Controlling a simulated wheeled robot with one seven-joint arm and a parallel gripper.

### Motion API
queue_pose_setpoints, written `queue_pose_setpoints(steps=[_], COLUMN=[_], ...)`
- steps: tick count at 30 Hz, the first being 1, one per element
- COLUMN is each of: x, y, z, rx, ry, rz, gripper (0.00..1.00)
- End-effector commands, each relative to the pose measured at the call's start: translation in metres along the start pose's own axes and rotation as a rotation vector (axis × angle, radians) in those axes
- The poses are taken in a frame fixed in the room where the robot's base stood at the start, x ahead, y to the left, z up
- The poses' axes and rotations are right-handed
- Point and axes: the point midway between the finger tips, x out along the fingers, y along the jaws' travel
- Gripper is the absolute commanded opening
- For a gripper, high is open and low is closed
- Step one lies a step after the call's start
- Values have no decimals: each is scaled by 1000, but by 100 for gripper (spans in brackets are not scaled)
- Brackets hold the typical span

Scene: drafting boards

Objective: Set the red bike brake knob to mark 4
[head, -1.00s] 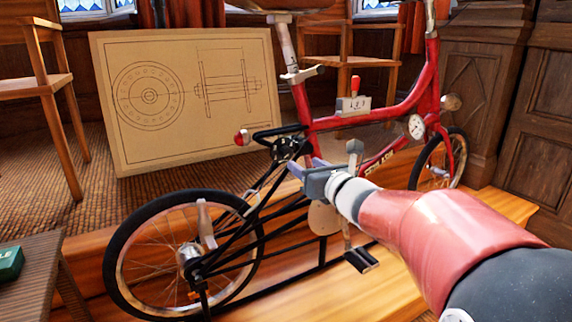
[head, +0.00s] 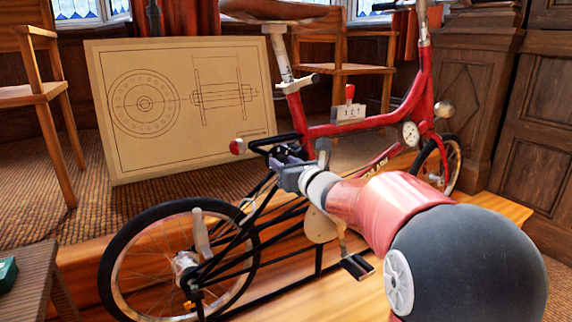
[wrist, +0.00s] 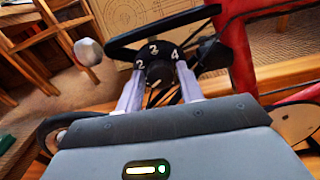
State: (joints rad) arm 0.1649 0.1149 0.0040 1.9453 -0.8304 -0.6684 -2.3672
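The red bike (head: 420,95) stands across the head view. Its brake knob (wrist: 156,73) is a small dark round knob in the wrist view, with white numerals around its top; I read a 2 at left and a 4 at right, with a less clear figure between. A pale line shows low on the knob, but I cannot tell which mark it is set to. My gripper (wrist: 159,88) has its two pale fingers apart, one on each side of the knob. I see no clear contact. In the head view my gripper (head: 285,172) hides the knob.
A black bar (wrist: 165,32) runs just behind the knob. A drafting board (head: 180,165) leans behind. A stool (head: 30,270) stands at lower left.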

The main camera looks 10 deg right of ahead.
Motion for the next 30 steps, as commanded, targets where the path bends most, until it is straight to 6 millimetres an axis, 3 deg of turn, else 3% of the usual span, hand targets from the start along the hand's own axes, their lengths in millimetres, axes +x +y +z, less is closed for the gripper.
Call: queue_pose_setpoints(steps=[1,7,19,30], x=[0,0,0,0], y=[0,0,0,0], z=[0,0,-2,-2], rx=[0,0,87,392], ry=[0,0,0,0], rz=[0,0,0,0], gripper=[31,6,6,6])
